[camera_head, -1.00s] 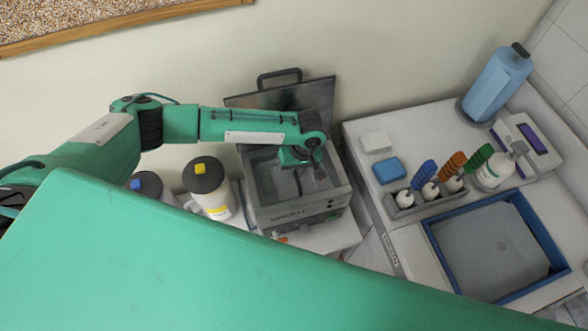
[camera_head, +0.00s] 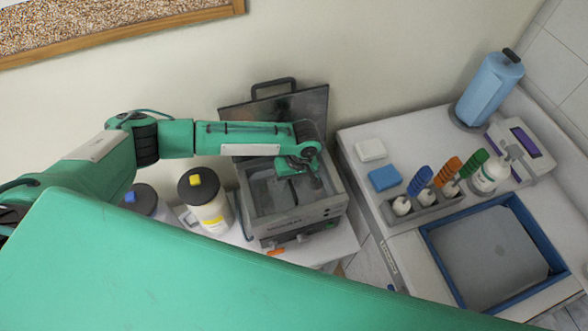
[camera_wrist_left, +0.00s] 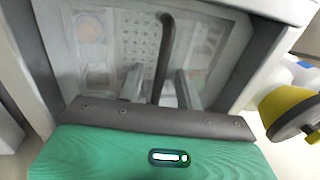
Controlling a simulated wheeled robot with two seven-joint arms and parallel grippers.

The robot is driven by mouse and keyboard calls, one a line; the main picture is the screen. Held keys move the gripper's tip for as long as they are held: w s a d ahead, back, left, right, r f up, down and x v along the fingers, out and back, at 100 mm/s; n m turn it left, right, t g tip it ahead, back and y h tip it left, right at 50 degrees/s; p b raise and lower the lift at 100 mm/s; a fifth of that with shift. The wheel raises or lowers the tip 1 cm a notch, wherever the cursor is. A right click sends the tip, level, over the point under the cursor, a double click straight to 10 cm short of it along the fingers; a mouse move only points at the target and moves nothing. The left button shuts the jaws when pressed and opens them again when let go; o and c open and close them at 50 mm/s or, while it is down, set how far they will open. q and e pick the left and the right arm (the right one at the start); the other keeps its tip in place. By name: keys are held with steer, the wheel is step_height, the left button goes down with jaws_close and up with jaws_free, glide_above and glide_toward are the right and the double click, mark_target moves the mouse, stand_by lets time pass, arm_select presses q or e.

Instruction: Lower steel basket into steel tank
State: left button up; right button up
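The steel tank (camera_head: 305,217) is a grey box on a white surface, and its lid (camera_head: 308,104) stands raised at the back. My left gripper (camera_head: 302,180) points down into the tank opening. In the left wrist view the steel basket (camera_wrist_left: 140,45) shows as a perforated metal panel inside the tank walls, with a dark upright handle (camera_wrist_left: 166,45). The two fingers of the gripper (camera_wrist_left: 160,88) stand on either side of this handle, with gaps visible, so it looks open. The handle's near end is hidden behind the gripper body. My right gripper is not in view.
A bottle with a yellow-marked cap (camera_head: 205,200) stands left of the tank, close to it, with a blue-marked one (camera_head: 140,198) farther left. The counter at right holds a blue-rimmed tray (camera_head: 440,255), sponges and a rack of small bottles.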

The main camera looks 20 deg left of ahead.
arm_select(q)
steer(key=b+v, duration=0.3)
steer(key=v, duration=1)
steer(key=shift+s+f, duration=0.1)
steer(key=shift+s, duration=0.05)
